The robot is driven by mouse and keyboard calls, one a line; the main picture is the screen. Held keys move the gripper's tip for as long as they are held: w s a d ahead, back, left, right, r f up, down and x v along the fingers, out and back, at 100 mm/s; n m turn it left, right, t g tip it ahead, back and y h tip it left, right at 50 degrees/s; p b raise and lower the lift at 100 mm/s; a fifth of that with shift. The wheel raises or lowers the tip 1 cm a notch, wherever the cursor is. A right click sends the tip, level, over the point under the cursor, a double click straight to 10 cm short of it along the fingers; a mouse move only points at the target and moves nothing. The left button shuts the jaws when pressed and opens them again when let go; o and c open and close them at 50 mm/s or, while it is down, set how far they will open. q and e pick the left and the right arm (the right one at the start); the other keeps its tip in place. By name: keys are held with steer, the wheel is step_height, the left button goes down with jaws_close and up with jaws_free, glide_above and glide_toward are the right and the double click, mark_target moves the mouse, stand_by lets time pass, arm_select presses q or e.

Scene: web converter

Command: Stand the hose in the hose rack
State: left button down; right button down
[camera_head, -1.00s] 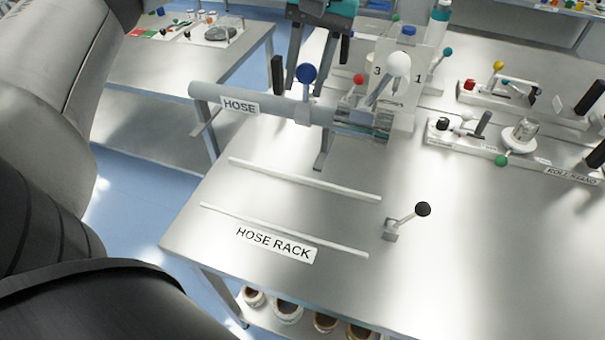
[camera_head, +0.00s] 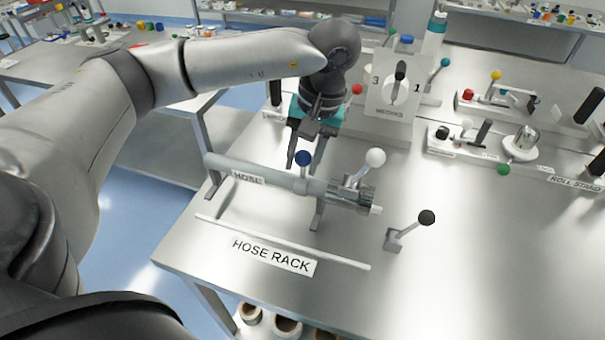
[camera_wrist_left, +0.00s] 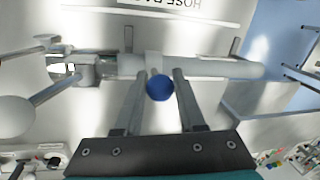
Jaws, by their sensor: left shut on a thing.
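The hose (camera_head: 280,180) is a grey tube with a HOSE label, a blue ball knob and a metal fitting with a white ball lever at its right end. My left gripper (camera_head: 304,172) is shut on it near the blue knob. In the left wrist view, my fingers (camera_wrist_left: 160,78) stand on either side of the knob, against the hose (camera_wrist_left: 215,67). The hose rack's front rail (camera_head: 290,243) lies bare behind its label. The hose lies across the view of the rear rail and hides most of it. I cannot tell whether the hose touches the table.
A lever with a black ball (camera_head: 426,217) stands right of the rack. A numbered dial panel (camera_head: 393,85) stands behind the hose. Fixtures, including the roll stand (camera_head: 575,183), occupy the right side. The steel table is clear at front right; its left edge is close to the hose.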

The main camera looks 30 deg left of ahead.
mark_target(303, 178)
arm_select(q)
steer(key=shift+f, duration=1.9)
steer(key=shift+f, duration=0.2)
steer(key=c, duration=0.5)
jaws_free()
steer(key=shift+r, duration=0.15)
step_height(303, 178, up, 12)
steer(key=d, duration=0.2)
steer(key=shift+w, duration=0.45)
